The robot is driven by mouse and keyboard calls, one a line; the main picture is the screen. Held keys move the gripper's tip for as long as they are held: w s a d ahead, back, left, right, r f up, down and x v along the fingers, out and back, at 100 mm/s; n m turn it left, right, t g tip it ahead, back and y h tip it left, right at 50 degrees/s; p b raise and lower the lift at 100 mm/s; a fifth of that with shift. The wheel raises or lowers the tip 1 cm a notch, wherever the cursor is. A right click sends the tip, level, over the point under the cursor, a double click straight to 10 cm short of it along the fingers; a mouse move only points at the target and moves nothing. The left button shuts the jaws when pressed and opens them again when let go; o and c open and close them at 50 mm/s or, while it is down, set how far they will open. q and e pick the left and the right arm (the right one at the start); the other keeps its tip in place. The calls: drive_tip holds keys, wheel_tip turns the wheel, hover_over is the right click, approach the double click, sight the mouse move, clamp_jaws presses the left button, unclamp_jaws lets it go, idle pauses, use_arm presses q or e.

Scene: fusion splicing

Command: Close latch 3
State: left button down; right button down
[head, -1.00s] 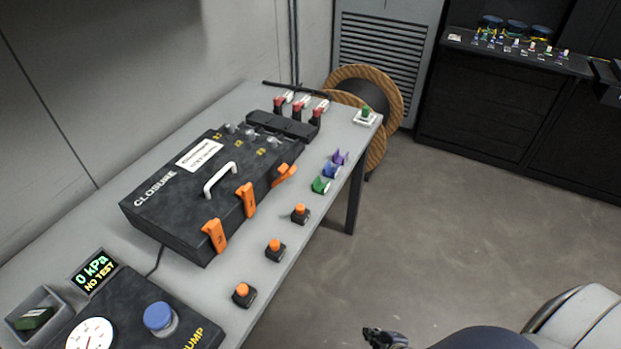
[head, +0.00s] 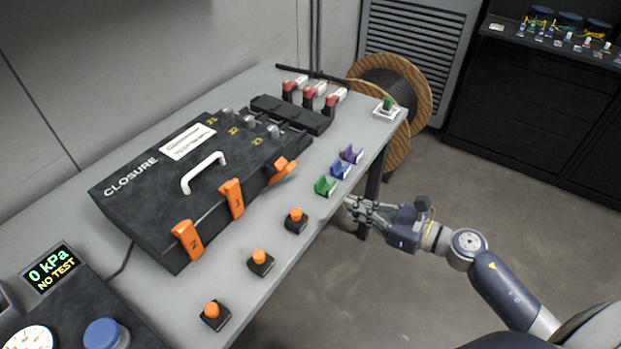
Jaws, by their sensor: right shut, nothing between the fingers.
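The black closure box (head: 150,203) lies on the grey table with a white handle on its lid. My left gripper is not in view.
Orange-topped black buttons (head: 296,221) line the table's front edge. Green (head: 325,187), blue and purple clips stand between my right gripper and the angled latch. A black block with red-and-white connectors (head: 290,116) is behind. A cable reel (head: 424,100) stands beyond the table.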

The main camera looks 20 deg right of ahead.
sight(278, 170)
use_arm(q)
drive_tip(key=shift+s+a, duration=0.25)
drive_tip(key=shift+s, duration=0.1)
use_arm(e)
drive_tip(key=shift+a+r, duration=0.1)
